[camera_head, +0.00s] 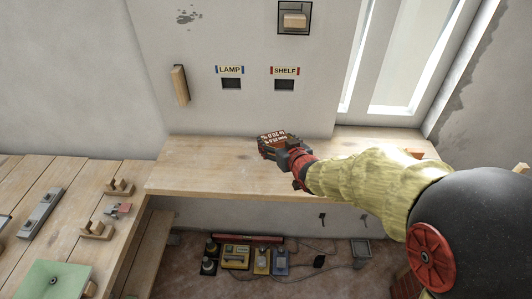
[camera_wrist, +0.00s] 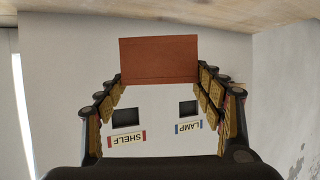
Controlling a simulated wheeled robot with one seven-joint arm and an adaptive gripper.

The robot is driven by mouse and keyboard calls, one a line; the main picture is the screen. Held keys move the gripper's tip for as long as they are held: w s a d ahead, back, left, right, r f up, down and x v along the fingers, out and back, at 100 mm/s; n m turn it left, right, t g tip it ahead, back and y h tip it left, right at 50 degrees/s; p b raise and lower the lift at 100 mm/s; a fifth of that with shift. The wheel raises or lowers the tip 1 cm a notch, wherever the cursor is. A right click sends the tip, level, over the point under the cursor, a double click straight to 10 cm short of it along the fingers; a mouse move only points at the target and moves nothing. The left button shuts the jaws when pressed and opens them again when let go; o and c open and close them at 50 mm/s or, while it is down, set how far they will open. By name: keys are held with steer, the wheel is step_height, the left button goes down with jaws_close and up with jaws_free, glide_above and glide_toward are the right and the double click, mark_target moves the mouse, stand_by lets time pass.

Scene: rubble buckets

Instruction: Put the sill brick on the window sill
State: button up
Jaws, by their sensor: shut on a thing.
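My gripper (camera_head: 278,146) reaches in from the right over the wooden ledge (camera_head: 215,180), close to the wall. In the wrist view its two dark, tan-padded fingers (camera_wrist: 168,90) are shut on a plain red-brown brick, the sill brick (camera_wrist: 159,60), held at the fingertips. In the head view the fingers largely cover the brick. I cannot tell whether it touches the ledge. The window (camera_head: 395,60) is at the upper right. The wooden surface (camera_head: 375,140) below it is partly hidden by my arm.
The wall carries LAMP (camera_head: 230,70) and SHELF (camera_head: 285,71) labels over dark slots, and a wooden handle (camera_head: 179,85). An orange-red piece (camera_head: 415,152) shows behind my sleeve. Several devices (camera_head: 245,256) lie below the ledge. The ledge's left part is clear.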

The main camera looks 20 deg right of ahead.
steer(key=w+f, duration=0.2)
steer(key=w+f+b, duration=0.1)
steer(key=w+f, duration=0.1)
steer(key=w+a+f+b, duration=0.1)
steer(key=w+f, duration=0.1)
steer(key=shift+w, duration=0.3)
steer(key=shift+w+f, duration=0.35)
steer(key=shift+f, duration=0.05)
steer(key=shift+f+b, duration=0.7)
steer(key=shift+f, duration=0.8)
steer(key=shift+f, duration=0.2)
steer(key=o, duration=1.3)
steer(key=shift+r, duration=0.1)
